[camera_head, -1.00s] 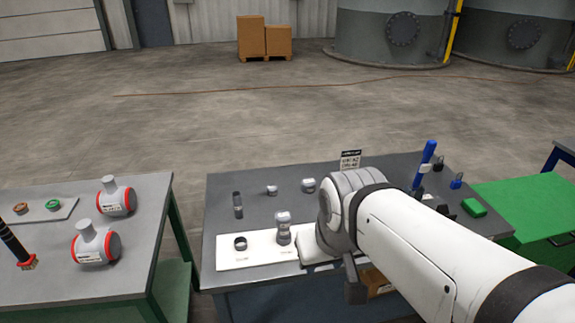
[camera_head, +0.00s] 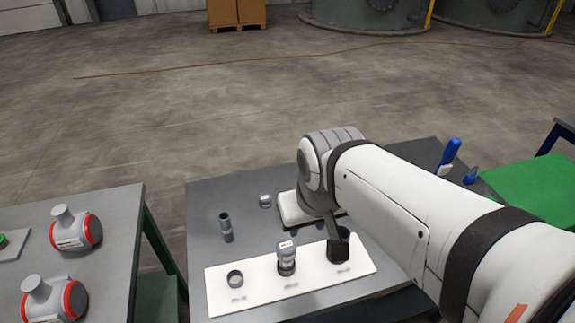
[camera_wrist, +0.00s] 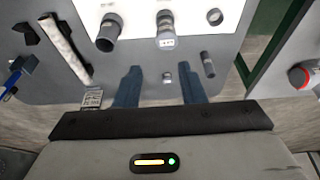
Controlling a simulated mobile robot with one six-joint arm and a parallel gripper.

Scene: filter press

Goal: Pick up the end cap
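My gripper (camera_wrist: 159,88) is open; its two blue-grey fingers stand apart over the grey table with nothing held. I cannot tell which is the end cap.
A white mat (camera_head: 215,302) holds a dark ring (camera_head: 235,279), an upright grey fitting (camera_head: 286,258) and a dark cup (camera_wrist: 108,30). A dark cylinder (camera_head: 226,228) stands left. A blue-handled tool (camera_head: 449,155) is at the right. Red-rimmed fittings (camera_head: 75,232) stand on the left table.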

